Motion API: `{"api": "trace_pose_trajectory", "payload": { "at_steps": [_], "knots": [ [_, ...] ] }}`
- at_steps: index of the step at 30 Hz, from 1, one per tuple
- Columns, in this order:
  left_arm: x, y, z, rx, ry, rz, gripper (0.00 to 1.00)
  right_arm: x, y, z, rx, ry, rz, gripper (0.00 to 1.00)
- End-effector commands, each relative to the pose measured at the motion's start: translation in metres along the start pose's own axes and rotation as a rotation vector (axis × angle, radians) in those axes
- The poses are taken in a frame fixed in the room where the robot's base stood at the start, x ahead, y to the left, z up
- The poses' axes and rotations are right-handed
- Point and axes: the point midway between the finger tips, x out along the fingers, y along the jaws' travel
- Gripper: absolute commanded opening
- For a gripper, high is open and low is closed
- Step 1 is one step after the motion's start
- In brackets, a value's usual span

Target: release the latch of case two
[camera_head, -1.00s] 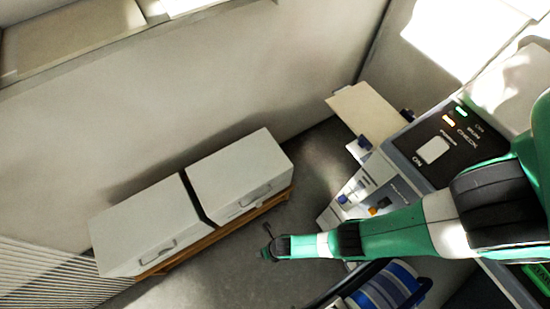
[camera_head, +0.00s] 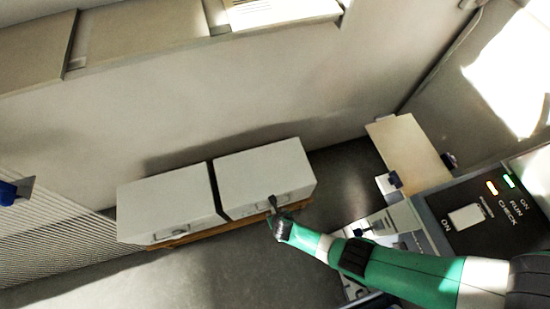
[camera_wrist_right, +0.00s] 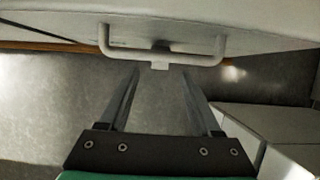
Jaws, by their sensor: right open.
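Two pale cases stand side by side, a left one (camera_head: 168,200) and a right one (camera_head: 262,175); no number is readable on either. My right gripper (camera_head: 272,207) is at the front of the right case, over its handle. In the right wrist view, the right gripper (camera_wrist_right: 160,75) is open and empty. Its fingers point at a pale handle bar (camera_wrist_right: 120,51) with a small tab (camera_wrist_right: 160,66) at its middle, which I take for the latch. The tab lies just beyond and between the fingertips, apart from both. My left gripper is not in view.
The cases rest on a wooden base (camera_head: 190,236) against the wall. A control panel (camera_head: 470,225) with lit indicators stands at the right, below a beige board (camera_head: 408,155) with blue clamps. A blue part (camera_head: 9,193) shows at the left edge. The floor in front is clear.

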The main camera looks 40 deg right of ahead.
Motion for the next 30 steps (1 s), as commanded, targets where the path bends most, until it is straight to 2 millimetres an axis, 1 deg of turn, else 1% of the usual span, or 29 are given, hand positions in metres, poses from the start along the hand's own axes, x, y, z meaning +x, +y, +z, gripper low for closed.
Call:
{"api": "trace_pose_trajectory", "payload": {
  "at_steps": [1,3,6,11,19,20,21,26,30],
  "knots": [
    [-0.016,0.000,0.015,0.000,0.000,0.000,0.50,0.021,0.000,-0.004,0.003,0.000,-0.001,0.65],
    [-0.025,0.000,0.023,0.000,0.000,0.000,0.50,0.034,0.000,-0.003,0.003,0.000,0.000,0.65],
    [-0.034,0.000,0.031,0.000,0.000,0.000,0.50,0.046,0.000,-0.002,0.002,0.000,0.000,0.65],
    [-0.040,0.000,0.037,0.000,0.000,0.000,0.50,0.055,0.000,-0.001,0.001,0.001,0.000,0.65],
    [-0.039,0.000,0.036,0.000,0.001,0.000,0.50,0.054,0.000,0.000,0.001,0.000,0.000,0.65],
    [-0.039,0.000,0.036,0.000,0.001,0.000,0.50,0.054,0.000,0.000,0.001,0.000,0.000,0.63],
    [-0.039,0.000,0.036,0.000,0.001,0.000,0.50,0.054,0.000,0.000,0.001,0.000,0.000,0.56],
    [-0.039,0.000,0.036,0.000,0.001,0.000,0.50,0.054,0.000,0.000,0.001,0.000,0.000,0.27],
    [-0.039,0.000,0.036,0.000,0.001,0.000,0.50,0.054,0.000,0.000,0.001,0.000,0.000,0.02]
  ]
}}
